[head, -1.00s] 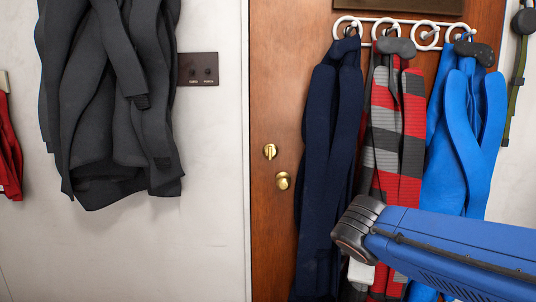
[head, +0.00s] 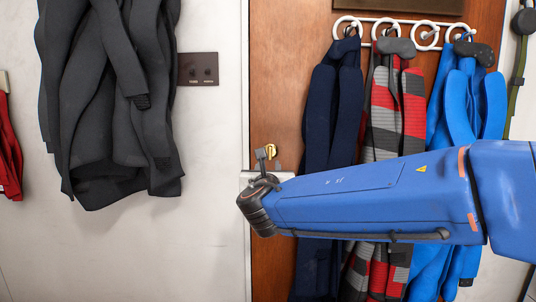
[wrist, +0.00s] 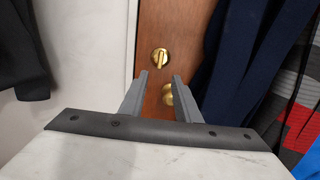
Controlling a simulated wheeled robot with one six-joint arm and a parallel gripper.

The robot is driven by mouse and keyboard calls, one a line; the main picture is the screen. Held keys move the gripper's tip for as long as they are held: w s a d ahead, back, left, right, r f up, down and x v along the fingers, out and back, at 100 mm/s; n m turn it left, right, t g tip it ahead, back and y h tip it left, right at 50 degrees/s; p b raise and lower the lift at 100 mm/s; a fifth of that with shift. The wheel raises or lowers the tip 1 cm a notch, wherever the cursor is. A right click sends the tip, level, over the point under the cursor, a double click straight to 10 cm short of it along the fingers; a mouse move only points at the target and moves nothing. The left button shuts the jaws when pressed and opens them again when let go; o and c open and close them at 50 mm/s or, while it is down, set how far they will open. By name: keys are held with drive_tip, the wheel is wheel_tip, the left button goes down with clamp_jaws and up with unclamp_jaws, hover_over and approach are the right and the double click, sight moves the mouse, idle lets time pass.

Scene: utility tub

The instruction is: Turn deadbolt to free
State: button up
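The brass deadbolt (head: 271,151) is on the left side of the brown door (head: 285,90). In the wrist view the deadbolt (wrist: 159,58) shows a thumb-turn that is close to upright and slightly tilted. The brass door knob (wrist: 168,95) is just below it and partly covered by a finger; my wrist hides it in the head view. My gripper (wrist: 158,78) is open, its two grey fingers apart with nothing between them. In the head view my gripper (head: 261,158) is in front of the door beside the deadbolt. I cannot tell the remaining distance.
Scarves and garments hang from a white ring rack (head: 400,22) on the door: navy (head: 330,110), striped (head: 396,120) and blue (head: 465,110). My arm crosses in front of them. A dark grey coat (head: 110,110) and a switch plate (head: 198,69) are on the wall at left.

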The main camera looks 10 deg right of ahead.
sight(270, 152)
drive_tip(key=x, duration=1.7)
drive_tip(key=shift+w+d, duration=0.1)
drive_tip(key=shift+d, duration=0.05)
clamp_jaws()
